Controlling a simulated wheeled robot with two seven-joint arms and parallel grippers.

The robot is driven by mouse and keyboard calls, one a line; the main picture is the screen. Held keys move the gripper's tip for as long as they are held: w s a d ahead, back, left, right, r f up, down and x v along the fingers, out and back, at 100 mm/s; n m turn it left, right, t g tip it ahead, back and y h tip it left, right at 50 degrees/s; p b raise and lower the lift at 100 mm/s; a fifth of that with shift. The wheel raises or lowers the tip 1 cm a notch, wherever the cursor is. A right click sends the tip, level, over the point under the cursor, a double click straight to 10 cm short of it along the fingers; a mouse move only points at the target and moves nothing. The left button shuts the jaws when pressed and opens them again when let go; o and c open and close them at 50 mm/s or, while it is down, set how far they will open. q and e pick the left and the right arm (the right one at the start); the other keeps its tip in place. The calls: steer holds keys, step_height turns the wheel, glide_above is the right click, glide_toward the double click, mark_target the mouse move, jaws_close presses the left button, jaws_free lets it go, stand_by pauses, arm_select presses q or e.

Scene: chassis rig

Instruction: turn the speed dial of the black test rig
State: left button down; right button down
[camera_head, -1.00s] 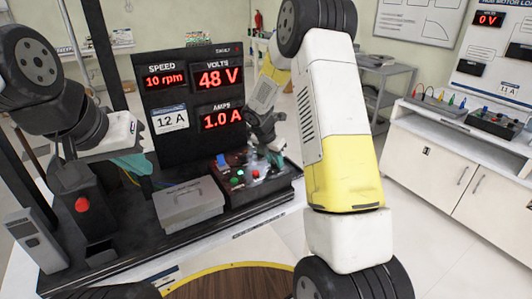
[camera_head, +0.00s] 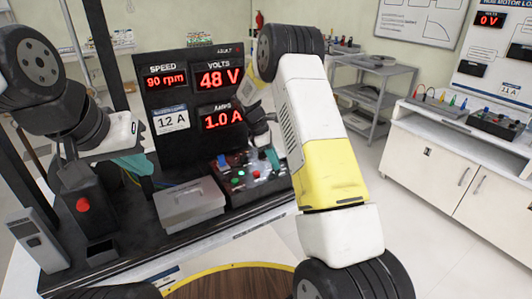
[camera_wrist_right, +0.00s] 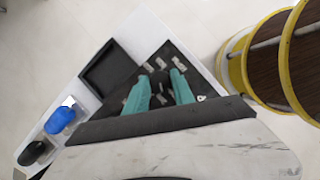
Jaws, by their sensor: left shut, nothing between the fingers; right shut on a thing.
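The black test rig (camera_head: 190,62) stands at centre in the head view. Its SPEED display (camera_head: 165,80) reads 90 rpm. The control box (camera_head: 240,195) with red and green buttons sits at its front right. My right gripper (camera_head: 268,158) is at this box, largely hidden by my own arm. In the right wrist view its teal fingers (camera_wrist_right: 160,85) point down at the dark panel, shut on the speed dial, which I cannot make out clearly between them. My left gripper (camera_head: 135,165) is shut and empty at the left, beside the rig, partly hidden.
A grey lidded box (camera_head: 188,205) sits left of the control box. A black box with a red button (camera_head: 82,204) and a grey meter (camera_head: 35,240) stand further left. A round yellow-rimmed wooden top (camera_head: 230,282) is in front.

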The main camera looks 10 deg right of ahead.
steer(key=m+g, duration=0.1)
steer(key=m, duration=0.1)
steer(key=m+g+y, duration=0.1)
steer(key=m, duration=0.2)
steer(key=shift+w+m, duration=0.2)
steer(key=shift+m, duration=0.1)
steer(key=m+y, duration=0.1)
steer(key=m, duration=0.2)
steer(key=m+g, duration=0.1)
steer(key=m, duration=0.1)
steer(key=shift+w+d+m+y, duration=0.1)
steer(key=shift+d+m+y, duration=0.05)
steer(key=shift+m+y, duration=0.25)
steer(key=c, duration=1.1)
jaws_free()
steer(key=shift+g, duration=0.3)
steer(key=shift+v, duration=3.9)
